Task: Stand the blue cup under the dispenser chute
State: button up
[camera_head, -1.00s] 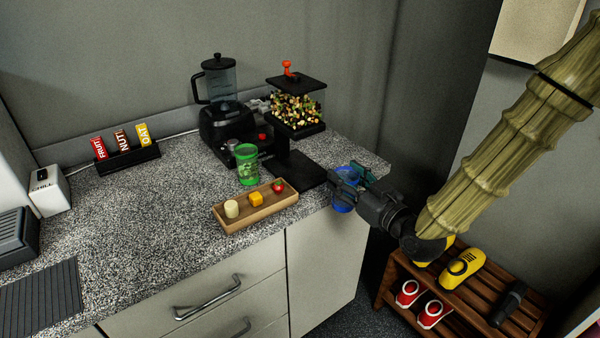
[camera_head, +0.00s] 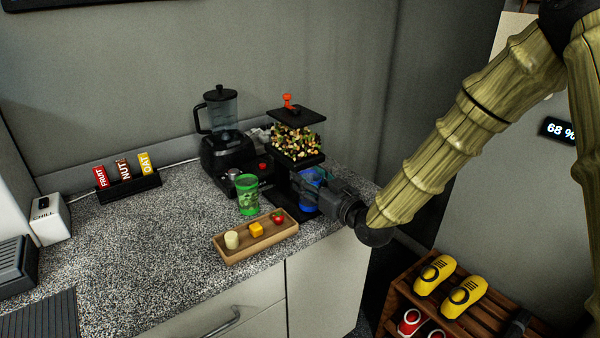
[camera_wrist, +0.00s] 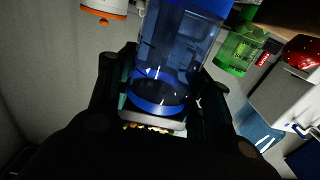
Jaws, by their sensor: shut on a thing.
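The blue cup (camera_head: 307,197) is held roughly upright below the hopper of the nut dispenser (camera_head: 296,142), over or just above its dark base; I cannot tell whether its bottom touches. My gripper (camera_head: 320,188) comes from the right and is shut on the cup. In the wrist view the see-through blue cup (camera_wrist: 172,50) sits between the dark fingers of my gripper (camera_wrist: 155,95). The dispenser has a black frame, a clear hopper of nut mix and an orange-red knob on top. The chute itself is hidden.
A green cup (camera_head: 247,194) stands left of the dispenser base, behind a wooden tray (camera_head: 262,244) with small foods. A black blender (camera_head: 222,130) stands at the back left. A shoe rack (camera_head: 400,295) stands at lower right.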

aim_at(304, 175)
jog(key=shift+p+x, duration=0.35)
jog(key=shift+x, duration=2.05)
jog(key=shift+f, duration=0.25)
jog(key=shift+f, duration=0.2)
jog(key=o, duration=1)
